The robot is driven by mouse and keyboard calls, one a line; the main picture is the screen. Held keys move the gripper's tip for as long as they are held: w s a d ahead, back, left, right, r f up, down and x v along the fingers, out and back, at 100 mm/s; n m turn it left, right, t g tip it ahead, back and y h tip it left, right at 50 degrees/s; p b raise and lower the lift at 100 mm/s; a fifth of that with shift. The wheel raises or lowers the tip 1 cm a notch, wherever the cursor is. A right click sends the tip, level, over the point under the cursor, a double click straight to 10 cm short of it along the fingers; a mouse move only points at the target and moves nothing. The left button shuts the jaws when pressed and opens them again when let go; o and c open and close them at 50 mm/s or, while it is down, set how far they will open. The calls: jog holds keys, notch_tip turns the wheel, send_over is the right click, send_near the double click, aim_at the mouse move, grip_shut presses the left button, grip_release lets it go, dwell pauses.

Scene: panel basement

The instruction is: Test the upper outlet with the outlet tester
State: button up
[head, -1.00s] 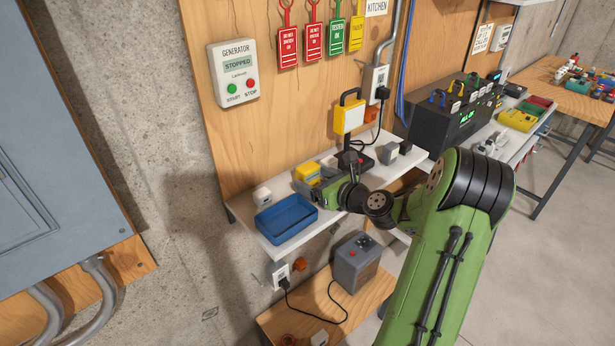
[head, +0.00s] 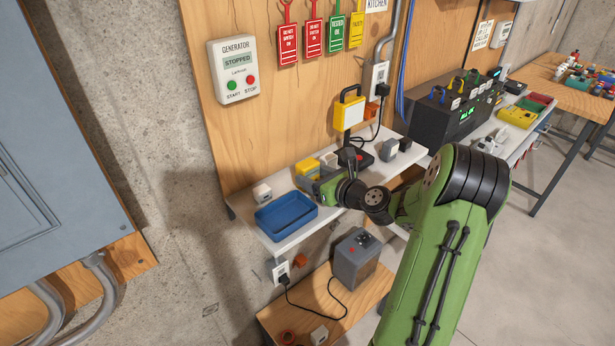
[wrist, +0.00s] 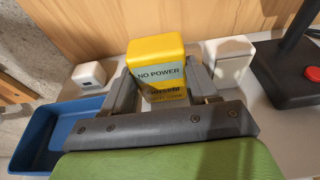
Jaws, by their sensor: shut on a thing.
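The yellow outlet tester (head: 307,167) is at the white shelf, behind the blue tray; its label reads "NO POWER" in the wrist view (wrist: 160,70). My gripper (wrist: 162,92) is shut on it, one grey finger on each side. My arm partly hides the gripper in the head view (head: 318,183). I cannot tell whether the tester touches the shelf. The upper outlet (head: 378,74) is a white plate on the wooden panel, up and right of my gripper, with a black plug (head: 382,90) in its lower part. The lower outlet (head: 280,270) is below the shelf with a cord plugged in.
The blue tray (head: 287,224) and a white cube (head: 262,193) are left of my gripper. A yellow lamp (head: 349,112) on a dark base stands between gripper and upper outlet. A grey plug-like block (head: 389,151) lies right of it. A generator box (head: 233,70) reads "STOPPED".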

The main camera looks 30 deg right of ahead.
aim_at(312, 166)
notch_tip(312, 166, up, 3)
jog(key=p, duration=0.4)
jog(key=shift+r, duration=0.1)
dwell(0.6)
